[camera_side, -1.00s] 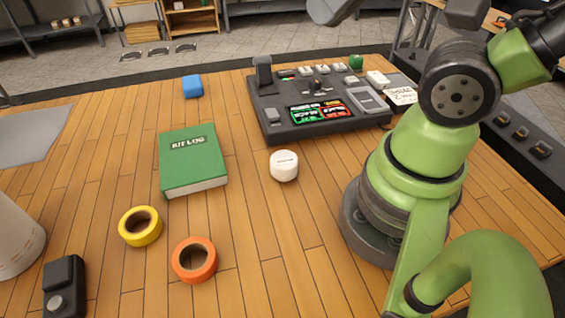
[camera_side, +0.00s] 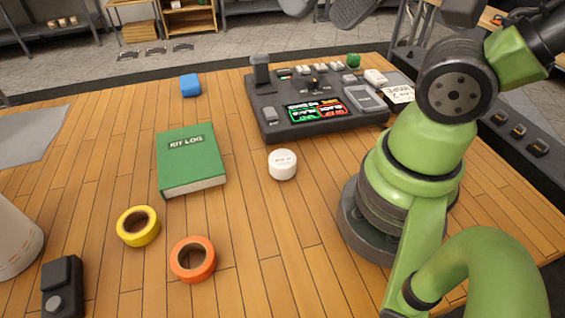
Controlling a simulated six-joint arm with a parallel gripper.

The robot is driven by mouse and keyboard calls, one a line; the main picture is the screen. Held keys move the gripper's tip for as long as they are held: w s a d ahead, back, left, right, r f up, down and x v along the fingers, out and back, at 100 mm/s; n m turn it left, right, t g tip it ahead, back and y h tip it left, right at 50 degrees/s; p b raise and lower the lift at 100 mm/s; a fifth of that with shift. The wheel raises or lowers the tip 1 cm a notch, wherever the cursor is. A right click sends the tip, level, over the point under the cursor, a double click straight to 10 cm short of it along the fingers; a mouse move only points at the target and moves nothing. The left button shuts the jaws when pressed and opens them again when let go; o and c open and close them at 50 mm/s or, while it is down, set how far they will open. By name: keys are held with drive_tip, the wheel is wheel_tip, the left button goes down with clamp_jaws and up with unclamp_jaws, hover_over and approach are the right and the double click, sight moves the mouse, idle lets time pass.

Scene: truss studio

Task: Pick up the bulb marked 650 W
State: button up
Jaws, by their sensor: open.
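A small white rounded cylinder (camera_side: 283,165) stands on the wooden table (camera_side: 258,238) near the middle. It has dark lettering on it that is too small to read. I see no object clearly marked 650 W, and cannot tell whether this cylinder is the bulb. Two grey fingertips of my gripper (camera_side: 326,10) show at the top edge, apart and empty, high above and well away from the white cylinder. The rest of the gripper is cut off by the frame.
A dark control console (camera_side: 285,128) stands behind the cylinder. A green book (camera_side: 190,158), yellow tape roll (camera_side: 122,228) and orange tape roll (camera_side: 179,266) lie left of it. A blue block (camera_side: 190,85) sits farther back. Bare table lies in front of the cylinder.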

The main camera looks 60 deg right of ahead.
drive_tip(key=m+g+h, duration=0.2)
drive_tip(key=m+g, duration=0.5)
drive_tip(key=m, duration=0.3)
hover_over(282, 157)
wheel_tip(282, 157, down, 20)
drive_tip(key=shift+s+r, duration=0.15)
drive_tip(key=shift+r, duration=0.05)
wheel_tip(282, 157, down, 5)
drive_tip(key=shift+s+r, duration=0.1)
drive_tip(key=shift+w+f, duration=0.2)
drive_tip(key=shift+f, duration=2.9)
drive_tip(key=c, duration=1.1)
drive_tip(key=shift+o, duration=0.2)
drive_tip(key=shift+r, duration=0.1)
